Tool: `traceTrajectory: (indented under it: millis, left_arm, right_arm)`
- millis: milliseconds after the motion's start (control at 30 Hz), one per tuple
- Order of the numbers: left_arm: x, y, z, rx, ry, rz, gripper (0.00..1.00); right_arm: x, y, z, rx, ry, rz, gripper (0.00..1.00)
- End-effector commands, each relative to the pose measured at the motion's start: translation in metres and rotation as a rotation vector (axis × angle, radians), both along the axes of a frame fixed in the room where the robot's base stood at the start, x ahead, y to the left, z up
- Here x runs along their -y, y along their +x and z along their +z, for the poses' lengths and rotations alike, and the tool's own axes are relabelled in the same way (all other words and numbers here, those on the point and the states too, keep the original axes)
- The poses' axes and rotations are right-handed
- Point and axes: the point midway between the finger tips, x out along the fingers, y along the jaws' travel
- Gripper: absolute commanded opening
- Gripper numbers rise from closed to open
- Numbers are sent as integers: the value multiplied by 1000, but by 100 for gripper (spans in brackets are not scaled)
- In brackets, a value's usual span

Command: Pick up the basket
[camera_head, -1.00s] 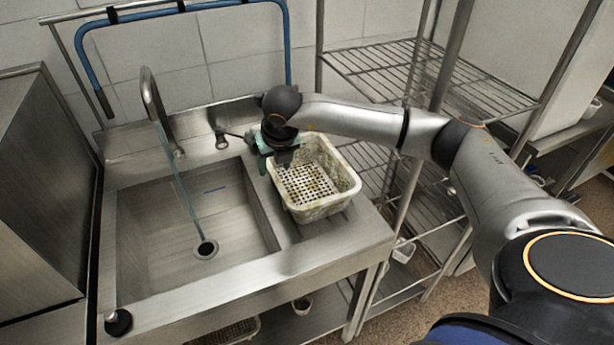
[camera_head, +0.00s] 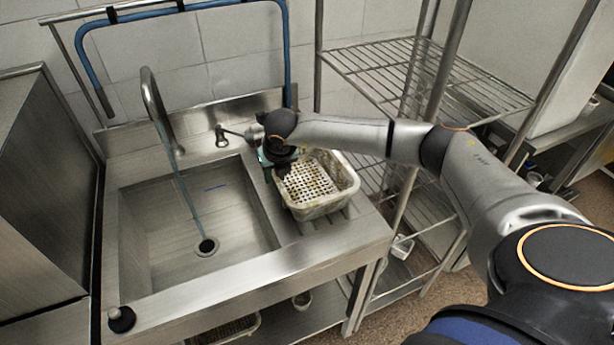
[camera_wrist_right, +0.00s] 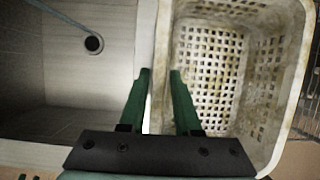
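The basket (camera_head: 318,209) is a whitish, stained, perforated plastic tub. It stands upright on the steel drainboard right of the sink. My right gripper (camera_head: 268,160) is at the basket's left wall in the head view, partly hidden by its own wrist. In the right wrist view, the open green fingers (camera_wrist_right: 160,78) point down on either side of the basket's left rim. One finger is over the inside of the basket (camera_wrist_right: 222,85), the other outside it. A gap shows between the fingers; contact with the wall cannot be told. My left gripper is not in view.
The sink basin (camera_head: 160,250) is left of the basket, with a tall faucet (camera_head: 152,100) and a small tap lever (camera_head: 222,138) behind. A wire shelf rack (camera_head: 430,75) stands to the right. Another basket (camera_head: 228,328) lies on the shelf below the counter.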

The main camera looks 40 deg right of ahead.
Motion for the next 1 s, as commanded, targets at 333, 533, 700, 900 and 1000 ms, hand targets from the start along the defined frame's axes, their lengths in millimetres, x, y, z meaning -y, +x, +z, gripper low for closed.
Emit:
traceTrajectory:
  millis: [333,533,700,900,1000]
  left_arm:
    - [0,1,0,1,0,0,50]
    - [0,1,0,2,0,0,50]
    - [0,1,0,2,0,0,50]
    - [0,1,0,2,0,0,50]
    - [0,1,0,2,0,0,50]
  right_arm:
    - [0,0,0,1,0,-1,0]
    - [0,0,0,1,0,-1,0]
    - [0,0,1,2,1,-1,0]
    - [0,0,1,2,1,-1,0]
    - [0,1,5,3,1,0,0]
